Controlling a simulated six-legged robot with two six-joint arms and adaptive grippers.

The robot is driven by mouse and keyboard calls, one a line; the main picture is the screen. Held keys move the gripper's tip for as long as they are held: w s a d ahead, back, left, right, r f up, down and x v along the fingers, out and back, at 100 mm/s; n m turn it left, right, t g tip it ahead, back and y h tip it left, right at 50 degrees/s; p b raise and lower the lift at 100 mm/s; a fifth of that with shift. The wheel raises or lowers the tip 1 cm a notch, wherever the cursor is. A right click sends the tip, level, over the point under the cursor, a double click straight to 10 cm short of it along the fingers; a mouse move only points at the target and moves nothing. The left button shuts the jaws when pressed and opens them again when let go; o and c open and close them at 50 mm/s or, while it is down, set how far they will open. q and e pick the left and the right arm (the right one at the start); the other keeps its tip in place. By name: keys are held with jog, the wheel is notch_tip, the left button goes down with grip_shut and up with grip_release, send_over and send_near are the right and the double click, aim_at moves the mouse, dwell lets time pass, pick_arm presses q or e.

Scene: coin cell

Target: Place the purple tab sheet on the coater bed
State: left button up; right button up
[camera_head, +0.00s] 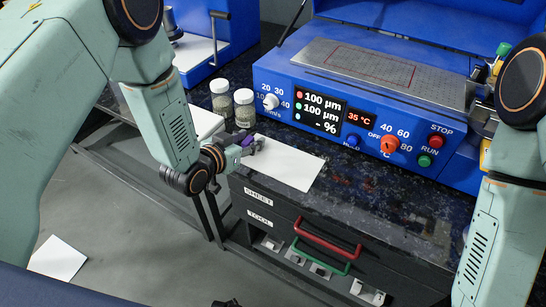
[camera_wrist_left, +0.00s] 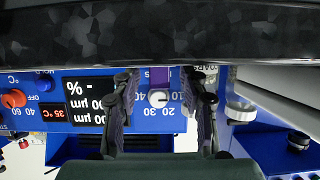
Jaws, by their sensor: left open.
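A white sheet (camera_head: 290,165) lies flat on the dark speckled bench top, with a small purple tab (camera_head: 246,141) at its left end. My left gripper (camera_head: 250,147) is at that tab end, its fingers apart. In the left wrist view, the purple tab (camera_wrist_left: 159,77) shows between the two open fingers, with a gap on each side; the left gripper (camera_wrist_left: 162,88) is not closed on it. The coater bed (camera_head: 350,62), a grey plate with a red rectangle outline, is bare on top of the blue coater. My right gripper is out of view.
Two lidded jars (camera_head: 243,108) stand left of the blue coater (camera_head: 300,85), whose front has knobs and a display. Drawers with a red handle (camera_head: 328,238) and a green handle (camera_head: 322,257) are below the bench. Another white sheet (camera_head: 58,258) lies at lower left.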

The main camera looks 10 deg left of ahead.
pick_arm(q)
jog(key=shift+d+r, duration=0.1)
jog(key=shift+c, duration=0.5)
jog(key=shift+c, duration=1.3)
jog(key=c, duration=0.5)
grip_shut()
